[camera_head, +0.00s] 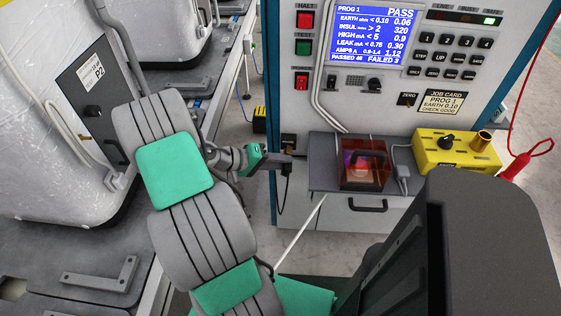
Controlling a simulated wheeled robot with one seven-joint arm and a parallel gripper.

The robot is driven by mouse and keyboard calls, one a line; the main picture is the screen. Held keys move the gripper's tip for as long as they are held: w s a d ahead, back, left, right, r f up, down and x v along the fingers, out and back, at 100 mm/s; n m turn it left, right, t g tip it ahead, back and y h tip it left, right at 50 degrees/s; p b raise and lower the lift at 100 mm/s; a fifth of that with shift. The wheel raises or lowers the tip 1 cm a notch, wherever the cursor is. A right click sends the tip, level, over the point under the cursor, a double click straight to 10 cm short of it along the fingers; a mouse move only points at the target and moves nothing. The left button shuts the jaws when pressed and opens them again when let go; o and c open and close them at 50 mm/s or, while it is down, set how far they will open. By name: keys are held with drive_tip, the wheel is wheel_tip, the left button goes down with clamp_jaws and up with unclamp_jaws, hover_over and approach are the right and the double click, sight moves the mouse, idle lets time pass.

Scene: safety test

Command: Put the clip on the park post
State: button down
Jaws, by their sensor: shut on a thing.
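My gripper (278,160) is left of centre, at the left front edge of the tester cabinet. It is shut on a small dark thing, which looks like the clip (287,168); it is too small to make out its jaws. A black cable hangs below it against the cabinet front. A dark block (288,141) is on the cabinet just above the gripper; I cannot tell whether they touch.
The tester screen (360,36) reads PASS. A red probe (516,167) with a red cable hangs at the right. White appliances (40,120) stand at the left.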

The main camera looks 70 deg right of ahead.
drive_tip(key=c, duration=1.1)
unclamp_jaws()
